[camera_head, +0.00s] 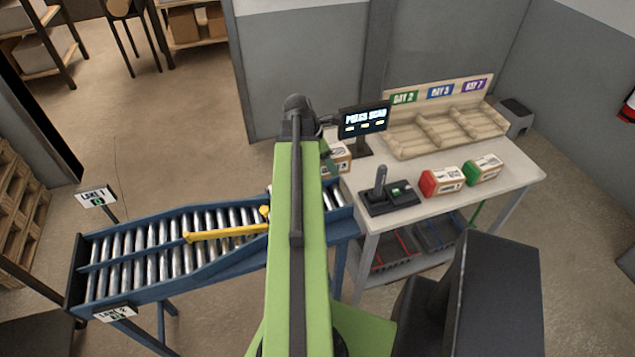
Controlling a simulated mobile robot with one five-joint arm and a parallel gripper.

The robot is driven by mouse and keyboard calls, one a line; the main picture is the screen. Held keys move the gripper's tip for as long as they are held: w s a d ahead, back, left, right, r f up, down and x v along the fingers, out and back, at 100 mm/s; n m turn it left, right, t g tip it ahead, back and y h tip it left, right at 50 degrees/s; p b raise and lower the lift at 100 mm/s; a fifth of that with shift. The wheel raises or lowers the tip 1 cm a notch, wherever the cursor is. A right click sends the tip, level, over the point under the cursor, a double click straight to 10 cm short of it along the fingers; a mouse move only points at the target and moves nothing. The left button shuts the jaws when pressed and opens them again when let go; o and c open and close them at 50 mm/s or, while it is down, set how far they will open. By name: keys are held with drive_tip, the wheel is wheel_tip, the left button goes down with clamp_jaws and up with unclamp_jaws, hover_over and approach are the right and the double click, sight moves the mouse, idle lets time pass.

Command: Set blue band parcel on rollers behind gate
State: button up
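A cardboard parcel with a white label (342,158) is at the left end of the table, partly hidden behind my green arm. No blue band shows on it, so I cannot tell if it is the blue band parcel. A dark green part of my arm's end, my gripper (328,160), shows beside or against this parcel. Its fingers are hidden, so I cannot tell if it holds the parcel. The yellow gate (225,233) lies slantwise across the roller conveyor (150,247). The visible rollers are empty; my arm hides some at the right end.
On the table (405,218) are a red-ended parcel (442,181), a green-ended parcel (483,168), a black device with a handle (388,197), a screen (364,120) and a wooden bay rack (440,132). Lane signs (97,197) stand by the conveyor's left end.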

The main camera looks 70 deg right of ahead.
drive_tip(key=f+b, duration=0.2)
drive_tip(key=f, duration=0.1)
drive_tip(key=f+b, duration=0.3)
drive_tip(key=w+f+b, duration=0.1)
drive_tip(key=f+b, duration=0.1)
drive_tip(key=f, duration=0.1)
drive_tip(key=shift+b, duration=0.35)
drive_tip(key=f+b, duration=0.6)
drive_tip(key=shift+s+d+f+b, duration=0.2)
drive_tip(key=shift+s+f+b, duration=0.05)
drive_tip(key=shift+f+b, duration=0.15)
drive_tip(key=shift+r, duration=0.1)
drive_tip(key=o, duration=1.9)
drive_tip(key=shift+c, duration=0.2)
